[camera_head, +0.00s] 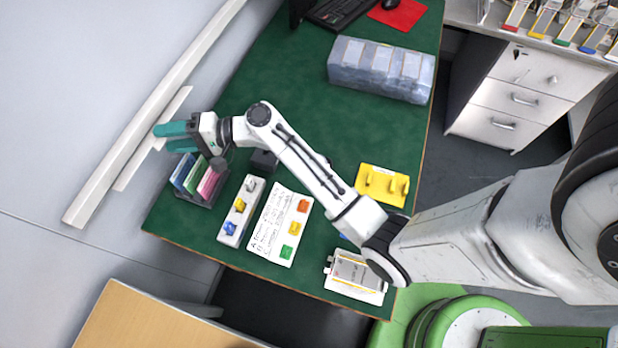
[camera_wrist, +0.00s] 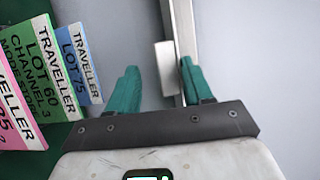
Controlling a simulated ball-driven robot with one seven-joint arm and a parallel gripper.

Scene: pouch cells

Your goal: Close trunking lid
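The white trunking (camera_head: 150,122) runs along the grey wall, slanting from upper right to lower left. A shorter white strip, apparently its lid (camera_head: 130,175), stands out along its right side. My gripper (camera_head: 160,138) has teal fingers spread apart and reaches toward the wall at this strip. In the wrist view the fingers of my gripper (camera_wrist: 158,78) are clearly apart. A pale block-like end, likely of the lid (camera_wrist: 165,68), shows between them, nearer the right finger. The trunking (camera_wrist: 183,30) passes behind the right fingertip. I cannot tell whether either finger touches the lid.
A rack of traveller cards (camera_head: 198,182) stands just below my gripper; the cards (camera_wrist: 45,70) fill the wrist view's left. A white tray (camera_head: 240,210), a labelled card (camera_head: 280,225) and a yellow holder (camera_head: 382,185) lie on the green table (camera_head: 300,100). The table's upper middle is clear.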

